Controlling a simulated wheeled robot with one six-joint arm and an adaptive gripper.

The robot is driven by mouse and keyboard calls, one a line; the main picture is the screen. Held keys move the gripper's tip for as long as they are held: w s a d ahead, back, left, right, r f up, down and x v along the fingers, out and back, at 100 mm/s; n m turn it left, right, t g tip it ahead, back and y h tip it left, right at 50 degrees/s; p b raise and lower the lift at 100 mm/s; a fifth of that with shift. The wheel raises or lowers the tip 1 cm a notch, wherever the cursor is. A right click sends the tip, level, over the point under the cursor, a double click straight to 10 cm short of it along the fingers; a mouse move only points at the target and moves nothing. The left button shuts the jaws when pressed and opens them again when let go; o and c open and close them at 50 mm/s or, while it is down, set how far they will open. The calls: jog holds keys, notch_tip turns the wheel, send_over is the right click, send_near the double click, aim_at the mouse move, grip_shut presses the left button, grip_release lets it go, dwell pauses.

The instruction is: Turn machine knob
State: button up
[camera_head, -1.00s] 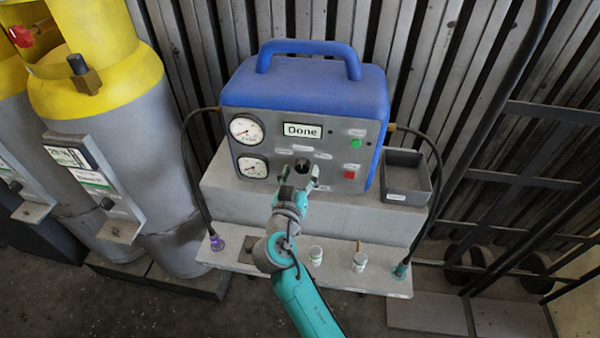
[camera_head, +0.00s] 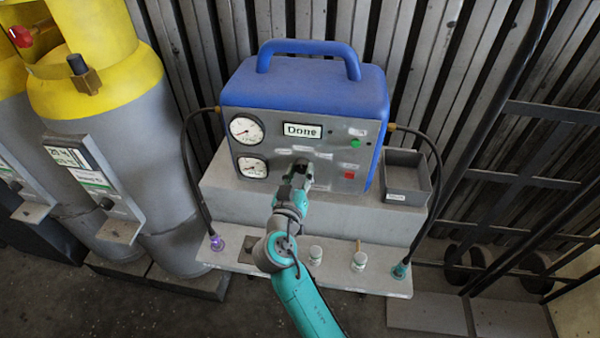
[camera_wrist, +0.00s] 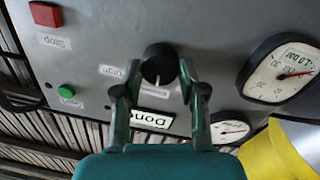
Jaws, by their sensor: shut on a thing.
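The blue machine (camera_head: 305,90) stands on a grey stepped bench, with its grey front panel facing me. Its display (camera_head: 302,131) reads "Done". The black knob (camera_wrist: 160,64) is on the panel, with a pale pointer line on its face; in the head view my gripper largely covers it. My gripper (camera_wrist: 160,72) is at the panel with one finger on each side of the knob, shut on it. It also shows in the head view (camera_head: 300,172), below the display.
Two gauges (camera_head: 246,130) sit left of the display. A green button (camera_head: 355,143) and a red stop button (camera_head: 349,174) are on the right. A grey open bin (camera_head: 424,191) stands right of the machine. Small jars (camera_head: 315,254) stand on the lower shelf. Yellow-topped cylinders (camera_head: 95,80) are at left.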

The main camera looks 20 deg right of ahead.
jog(key=n, duration=0.6)
jog(key=shift+f+t, duration=0.1)
jog(key=shift+t, duration=0.2)
jog(key=n, duration=0.5)
jog(key=shift+n, duration=0.3)
jog(key=o, duration=1.1)
jog(key=shift+o, duration=0.2)
jog(key=v, duration=1.2)
jog(key=shift+s+d+f, duration=0.1)
jog(key=shift+d+f, duration=0.05)
jog(key=shift+f, duration=0.05)
